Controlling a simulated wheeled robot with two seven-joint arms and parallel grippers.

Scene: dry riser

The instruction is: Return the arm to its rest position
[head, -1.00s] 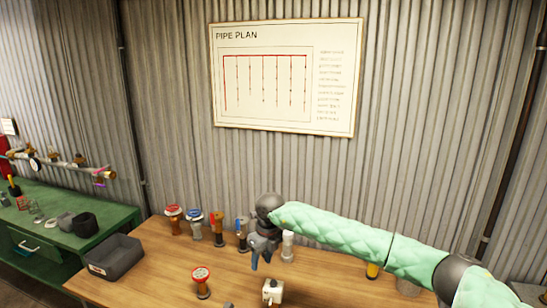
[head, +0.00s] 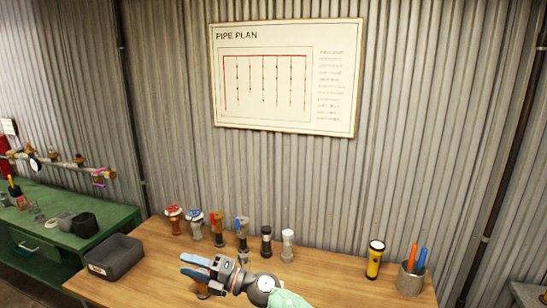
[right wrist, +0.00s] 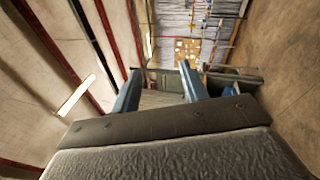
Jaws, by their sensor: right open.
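My right gripper (head: 188,266) is low over the front of the wooden table, its blue fingers pointing left and its jaws apart with nothing between them. My green-sleeved right arm (head: 290,299) comes in from the bottom edge. The right wrist view shows both blue fingers (right wrist: 160,82) apart, facing away across the room with empty space between them. A valve piece (head: 203,290) on the table is mostly hidden behind the gripper. My left gripper is not in view.
A row of several valves and fittings (head: 217,229) stands along the back of the wooden table (head: 320,283). A grey bin (head: 117,260) is at left. A yellow flashlight (head: 375,260) and a pen cup (head: 411,279) stand at right. A green bench (head: 50,235) is further left.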

